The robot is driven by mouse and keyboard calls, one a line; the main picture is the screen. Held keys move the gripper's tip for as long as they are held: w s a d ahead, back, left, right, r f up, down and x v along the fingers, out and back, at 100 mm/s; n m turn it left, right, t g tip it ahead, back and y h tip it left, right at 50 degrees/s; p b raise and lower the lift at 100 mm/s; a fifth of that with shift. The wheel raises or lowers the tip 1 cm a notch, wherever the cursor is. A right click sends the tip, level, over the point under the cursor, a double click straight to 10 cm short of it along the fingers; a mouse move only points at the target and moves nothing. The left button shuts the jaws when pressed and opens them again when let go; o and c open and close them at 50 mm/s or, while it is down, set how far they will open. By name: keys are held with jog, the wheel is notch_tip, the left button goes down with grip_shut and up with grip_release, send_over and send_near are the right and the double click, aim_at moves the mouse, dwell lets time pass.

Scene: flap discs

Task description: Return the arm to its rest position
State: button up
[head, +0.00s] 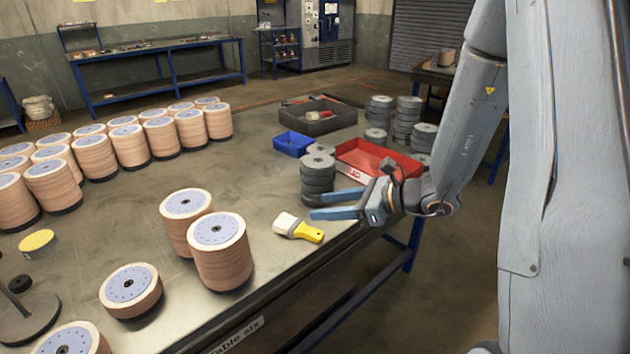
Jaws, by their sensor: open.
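My gripper (336,204) shows in the head view with its two blue fingers apart and nothing between them. It points left over the right edge of the metal table (150,208). My arm comes down from the upper right to it. A brush with a yellow handle (308,232) lies on the table just below and left of the fingertips. A stack of grey discs (317,172) stands behind the fingers. A red bin (372,160) sits behind the gripper and is partly hidden by it.
Stacks of tan flap discs (220,256) stand at the front middle, with several more (95,157) in rows at the left. A blue bin (293,143) and a dark tray (325,118) lie farther back. The table centre is bare. Open floor (450,270) lies to the right.

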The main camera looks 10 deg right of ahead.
jog(key=s+a+f+n+g+h, duration=0.2)
jog(key=s+n+g+h, duration=0.35)
jog(key=s+n, duration=0.75)
jog(key=s+d+r+n+h, duration=0.1)
jog(key=s+d+n+h, duration=0.3)
jog(key=d+n, duration=0.4)
jog(key=n+h, duration=0.1)
jog(key=n, duration=0.1)
jog(key=shift+d+r+n, duration=0.3)
jog(key=shift+d+r, duration=0.05)
jog(key=shift+d, duration=0.05)
jog(key=shift+s+h, duration=0.1)
jog(key=shift+h, duration=0.15)
